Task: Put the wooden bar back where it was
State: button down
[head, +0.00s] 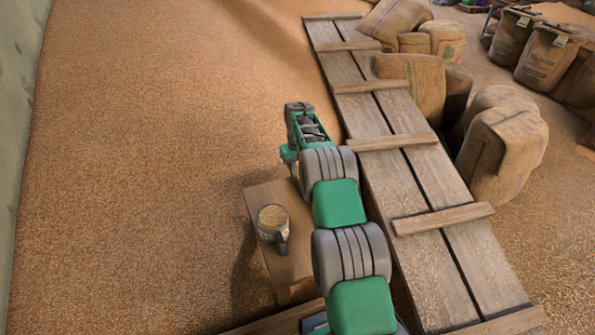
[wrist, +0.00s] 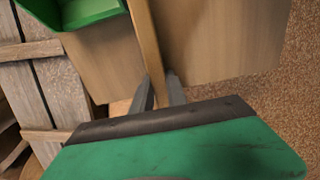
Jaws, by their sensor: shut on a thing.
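My gripper (wrist: 158,92) is in the lower middle of the wrist view, with its two grey fingers shut on a narrow, light wooden bar (wrist: 147,42). The bar runs from between the fingers up to the top edge of the picture, and its far end is out of view. In the head view my green and grey arm reaches up the middle, and its far end is beside the plank walkway. The bar cannot be made out there.
A plank walkway (head: 377,124) with crosspieces crosses the grain. Full sacks (head: 503,150) line its right side. A metal jug of grain (head: 273,222) stands on a small wooden bench (head: 262,194) left of my arm. Open grain (head: 150,150) lies further left, up to a wall (head: 18,80).

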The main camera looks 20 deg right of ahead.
jog(key=shift+f, duration=0.2)
jog(key=c, duration=1.3)
grip_release()
jog(key=shift+r, duration=0.2)
